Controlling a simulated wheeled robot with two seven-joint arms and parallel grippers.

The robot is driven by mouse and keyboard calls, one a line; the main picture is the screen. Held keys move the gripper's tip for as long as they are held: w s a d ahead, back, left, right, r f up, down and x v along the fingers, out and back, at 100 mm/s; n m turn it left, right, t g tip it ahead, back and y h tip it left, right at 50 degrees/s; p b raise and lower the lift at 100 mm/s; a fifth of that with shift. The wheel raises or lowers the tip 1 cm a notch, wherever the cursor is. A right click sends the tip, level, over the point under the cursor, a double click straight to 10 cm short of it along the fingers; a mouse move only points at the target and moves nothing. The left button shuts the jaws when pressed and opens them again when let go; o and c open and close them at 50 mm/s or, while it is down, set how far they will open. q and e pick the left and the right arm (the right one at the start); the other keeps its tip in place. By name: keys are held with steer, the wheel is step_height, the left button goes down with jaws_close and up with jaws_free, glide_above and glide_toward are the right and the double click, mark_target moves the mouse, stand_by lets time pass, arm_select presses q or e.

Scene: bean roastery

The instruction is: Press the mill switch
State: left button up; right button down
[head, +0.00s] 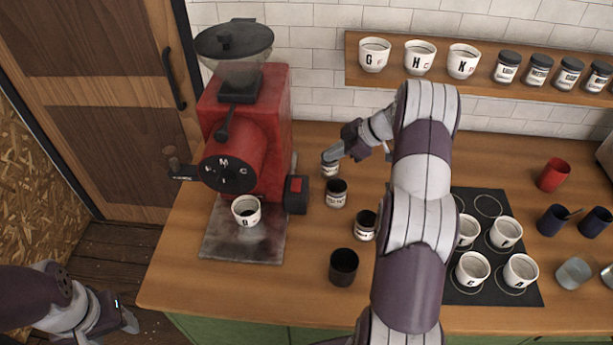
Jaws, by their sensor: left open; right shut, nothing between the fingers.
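The red mill (240,110) stands on the counter at the left with a dark hopper on top. Its switch (297,186) is a red button on a small dark box at the mill's lower right side. My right gripper (331,156) is shut and empty, to the right of and beyond the switch, apart from it in the picture. It overlaps the top of a small jar (330,169); I cannot tell if they touch. My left gripper (130,321) is open and empty at the lower left, off the counter's left edge.
A white cup (246,211) stands under the mill on a metal plate (225,245). Jars (336,194) (365,226) and a dark cup (344,266) stand right of the switch. A black mat (530,292) holds several white cups. A shelf (385,82) runs along the wall.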

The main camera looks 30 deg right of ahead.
steer(key=shift+a, duration=0.1)
steer(key=shift+w+a, duration=0.1)
steer(key=p, duration=0.4)
glide_above(296, 181)
steer(key=s+d, duration=0.2)
steer(key=f, duration=0.6)
steer(key=shift+s+f, duration=0.2)
steer(key=shift+f, duration=0.1)
steer(key=f, duration=0.3)
steer(key=shift+w+d+f+p, duration=0.15)
steer(key=shift+w+f+p, duration=0.1)
steer(key=shift+p, duration=0.15)
steer(key=shift+f, duration=0.45)
